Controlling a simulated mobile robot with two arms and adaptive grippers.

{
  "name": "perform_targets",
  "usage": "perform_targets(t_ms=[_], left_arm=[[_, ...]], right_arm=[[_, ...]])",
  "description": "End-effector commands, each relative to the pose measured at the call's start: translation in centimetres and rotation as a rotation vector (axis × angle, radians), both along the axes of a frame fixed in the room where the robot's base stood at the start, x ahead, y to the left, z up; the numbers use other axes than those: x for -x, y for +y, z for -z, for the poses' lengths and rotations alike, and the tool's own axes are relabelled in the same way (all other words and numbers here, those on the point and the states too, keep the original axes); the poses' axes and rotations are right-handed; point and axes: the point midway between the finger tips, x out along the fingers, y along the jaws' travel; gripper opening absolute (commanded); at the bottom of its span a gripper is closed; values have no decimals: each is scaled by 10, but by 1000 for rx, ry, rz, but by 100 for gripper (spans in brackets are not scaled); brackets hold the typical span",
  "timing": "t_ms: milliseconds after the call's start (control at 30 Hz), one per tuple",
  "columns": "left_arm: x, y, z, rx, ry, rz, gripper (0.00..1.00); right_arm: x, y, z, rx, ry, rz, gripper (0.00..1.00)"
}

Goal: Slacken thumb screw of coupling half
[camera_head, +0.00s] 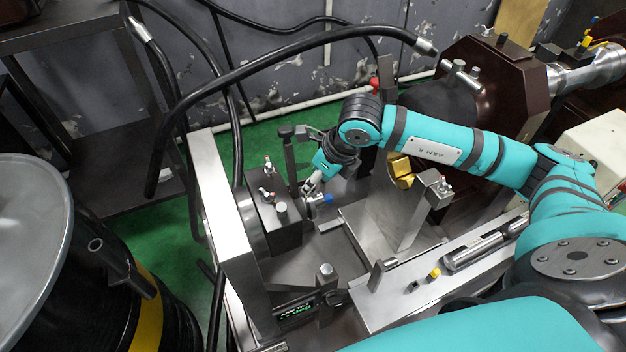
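My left gripper is not in view.
A steel upright plate (215,190) stands left of the block. A black hose (250,70) arches above the fixture. A black drum (110,310) stands at lower left.

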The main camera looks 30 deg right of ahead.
Motion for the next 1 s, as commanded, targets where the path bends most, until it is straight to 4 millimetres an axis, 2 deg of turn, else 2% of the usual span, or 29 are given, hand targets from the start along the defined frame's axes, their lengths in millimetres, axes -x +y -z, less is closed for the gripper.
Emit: perform_targets(t_ms=[200, 533, 867, 1000], left_arm=[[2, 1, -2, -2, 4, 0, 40], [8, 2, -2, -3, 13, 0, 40], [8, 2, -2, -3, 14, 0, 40], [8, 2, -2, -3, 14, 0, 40]], right_arm=[[-7, 4, 20, -1, 2, 1, 43], [-8, 4, 23, 0, 0, 1, 43], [-8, 4, 22, 0, 0, 1, 0], [-8, 4, 22, 0, 0, 1, 0]])
